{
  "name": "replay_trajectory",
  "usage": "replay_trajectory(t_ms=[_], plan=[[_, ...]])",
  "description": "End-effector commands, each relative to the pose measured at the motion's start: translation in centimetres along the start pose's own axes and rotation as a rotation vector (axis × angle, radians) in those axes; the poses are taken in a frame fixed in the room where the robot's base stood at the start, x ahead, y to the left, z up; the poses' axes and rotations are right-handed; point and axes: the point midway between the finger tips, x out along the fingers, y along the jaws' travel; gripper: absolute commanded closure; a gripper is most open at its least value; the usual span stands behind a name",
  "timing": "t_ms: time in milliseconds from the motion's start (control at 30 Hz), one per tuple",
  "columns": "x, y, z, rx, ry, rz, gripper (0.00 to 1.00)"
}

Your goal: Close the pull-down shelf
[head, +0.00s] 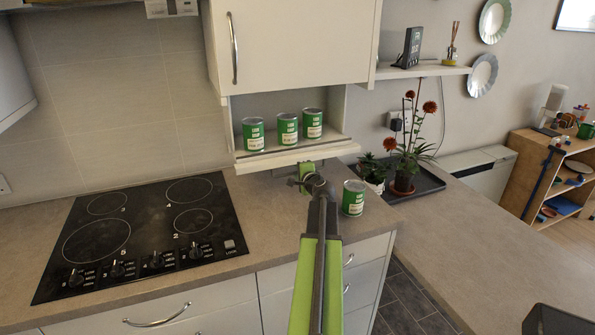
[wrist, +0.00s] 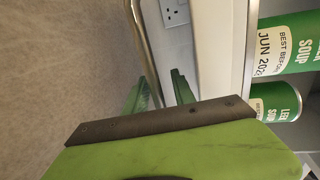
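The pull-down shelf (head: 270,158) hangs lowered below a white wall cabinet, its pale front edge out over the counter. Three green soup cans (head: 288,130) stand upright on it; two also show at the right of the wrist view (wrist: 285,45). My gripper (head: 306,168) is just below and in front of the shelf's front edge. In the wrist view its two green fingers (wrist: 164,93) are apart, with a thin metal bar (wrist: 143,45) running down to the gap between them. Whether they touch the bar is hard to tell.
A green can (head: 353,198) stands on the counter just right of my gripper. A black hob (head: 150,230) lies to the left. Potted flowers (head: 403,178) stand on a dark tray at the right. The closed cabinet door (head: 290,45) is above the shelf.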

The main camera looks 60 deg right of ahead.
Motion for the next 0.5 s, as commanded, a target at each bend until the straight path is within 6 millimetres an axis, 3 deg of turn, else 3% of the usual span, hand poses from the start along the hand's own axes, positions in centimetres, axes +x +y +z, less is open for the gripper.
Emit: replay_trajectory(t_ms=[33,200,500], plan=[[-0.04,0.0,-0.22,0.0,0.002,0.0,0.77],[-0.14,0.02,-0.62,0.001,0.007,0.0,0.99],[-0.21,0.02,-0.89,0.002,0.011,-0.001,1.0]])
